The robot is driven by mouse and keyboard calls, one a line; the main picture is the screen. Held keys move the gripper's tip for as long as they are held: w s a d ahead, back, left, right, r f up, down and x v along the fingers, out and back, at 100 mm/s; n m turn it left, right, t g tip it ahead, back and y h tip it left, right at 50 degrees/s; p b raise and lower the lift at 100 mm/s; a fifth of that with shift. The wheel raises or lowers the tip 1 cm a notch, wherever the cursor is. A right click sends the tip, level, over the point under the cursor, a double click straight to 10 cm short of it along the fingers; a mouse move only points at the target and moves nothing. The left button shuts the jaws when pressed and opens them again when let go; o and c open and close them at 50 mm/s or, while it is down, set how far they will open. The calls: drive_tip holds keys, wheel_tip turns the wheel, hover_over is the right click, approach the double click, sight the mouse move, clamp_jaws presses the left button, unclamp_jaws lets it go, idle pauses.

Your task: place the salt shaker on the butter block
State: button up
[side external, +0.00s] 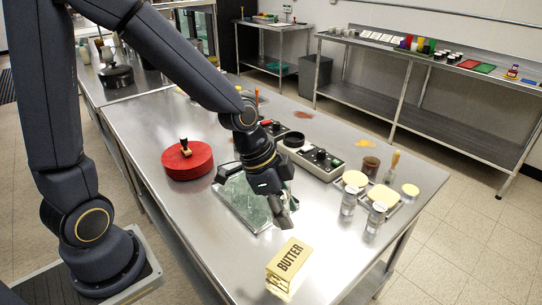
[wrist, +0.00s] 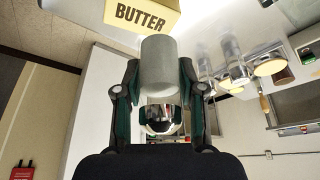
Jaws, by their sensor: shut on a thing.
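The salt shaker (wrist: 160,70), a grey cylinder with a chrome cap, is between the fingers of my gripper (wrist: 160,105) in the wrist view. Its cap is toward my palm and its body points outward, toward the butter block (wrist: 143,14). In the side external view my gripper (side external: 277,200) is tilted, and the shaker's grey end (side external: 284,221) shows at its tip, partly hidden by the gripper. The yellow butter block (side external: 288,262), lettered BUTTER, lies near the front table edge, in front of the gripper. A gap shows between shaker and block; nothing is on the block.
A green glass board (side external: 243,205) lies beneath and behind my gripper. A red round box (side external: 187,160) stands at left. Two clear shakers (side external: 348,204) (side external: 376,217) and yellow-topped items (side external: 355,179) stand at right. A control box (side external: 318,160) is behind. Bare table surrounds the block.

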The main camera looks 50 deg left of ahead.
drive_tip(key=s+r+m+g, duration=0.1)
drive_tip(key=s+r+m, duration=0.1)
drive_tip(key=s, duration=0.4)
drive_tip(key=s+r+m+h, duration=0.1)
drive_tip(key=s+r+m, duration=0.2)
drive_tip(key=s, duration=0.4)
drive_tip(key=shift+a+r+m+g, duration=0.15)
drive_tip(key=shift+a+m+g, duration=0.15)
drive_tip(key=shift+a+g, duration=0.15)
drive_tip(key=w+d+f, duration=0.1)
drive_tip(key=w, duration=0.1)
drive_tip(key=w+d+f, duration=0.1)
drive_tip(key=w, duration=0.1)
drive_tip(key=w+d+f, duration=0.1)
drive_tip(key=w, duration=0.2)
drive_tip(key=shift+f, duration=0.3)
hover_over(300, 263)
drive_tip(key=a, duration=0.2)
drive_tip(key=f, duration=0.5)
drive_tip(key=shift+s+d+f, duration=0.25)
drive_tip(key=shift+s+f, duration=0.1)
drive_tip(key=shift+w+f, duration=0.2)
drive_tip(key=shift+f, duration=1.55)
drive_tip(key=shift+f, duration=0.2)
drive_tip(key=o, duration=1.2)
